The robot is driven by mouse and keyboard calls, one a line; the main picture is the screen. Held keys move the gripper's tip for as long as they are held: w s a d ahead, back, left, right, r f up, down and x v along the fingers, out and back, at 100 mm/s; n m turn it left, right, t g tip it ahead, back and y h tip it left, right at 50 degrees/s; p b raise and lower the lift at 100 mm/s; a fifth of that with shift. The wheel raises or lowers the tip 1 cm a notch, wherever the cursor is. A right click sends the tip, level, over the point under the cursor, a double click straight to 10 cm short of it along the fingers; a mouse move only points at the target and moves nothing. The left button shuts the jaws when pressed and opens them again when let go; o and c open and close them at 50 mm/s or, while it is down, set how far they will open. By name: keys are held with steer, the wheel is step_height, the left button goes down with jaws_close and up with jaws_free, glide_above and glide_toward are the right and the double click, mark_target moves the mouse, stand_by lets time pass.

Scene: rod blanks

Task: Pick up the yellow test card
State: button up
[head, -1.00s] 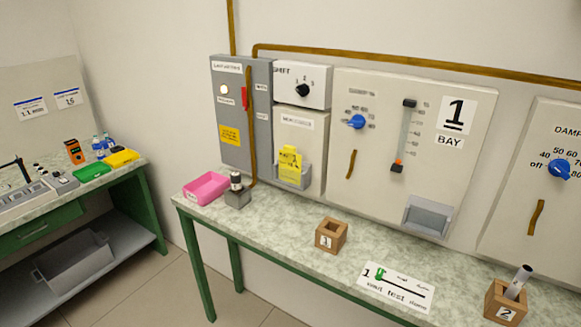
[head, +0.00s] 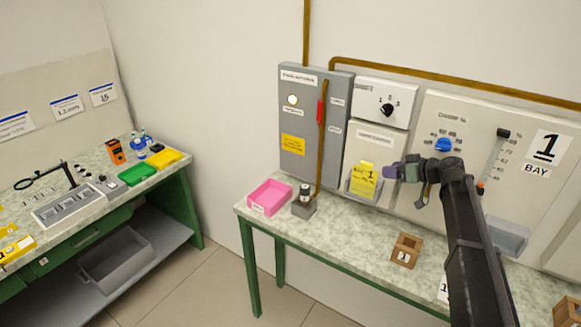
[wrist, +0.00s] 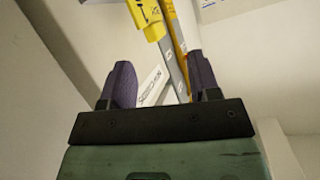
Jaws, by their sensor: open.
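The yellow test card (head: 364,178) stands upright in a small grey holder (head: 352,189) on the wall panel, under a white label. My gripper (head: 392,170) is just right of the card in the head view, its purple fingers pointing left towards it. In the wrist view the two purple fingers (wrist: 162,84) are apart with nothing held between them. The card (wrist: 146,16) shows there at the top, beyond the fingertips and cut off by the frame edge. The gap between fingers and card is hard to judge.
A pink tray (head: 270,196) and a grey block with a dark knob (head: 304,205) stand on the bench below the panel. A wooden block (head: 405,250) stands farther right. A brown pipe (head: 321,140) runs down left of the card. A second bench (head: 185,172) is at left.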

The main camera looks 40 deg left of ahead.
mark_target(371, 165)
steer(key=a, duration=0.1)
steer(key=w+a+n+b, duration=0.1)
steer(key=a, duration=0.1)
steer(key=a+f+n+b, duration=0.1)
steer(key=shift+w+a+t+y, duration=0.15)
steer(key=shift+a+t+y, duration=0.05)
steer(key=shift+t+y, duration=0.1)
steer(key=shift+a+f, duration=0.1)
steer(key=shift+a, duration=0.3)
steer(key=b+x, duration=0.2)
steer(key=x, duration=0.3)
steer(key=shift+f, duration=0.1)
jaws_close()
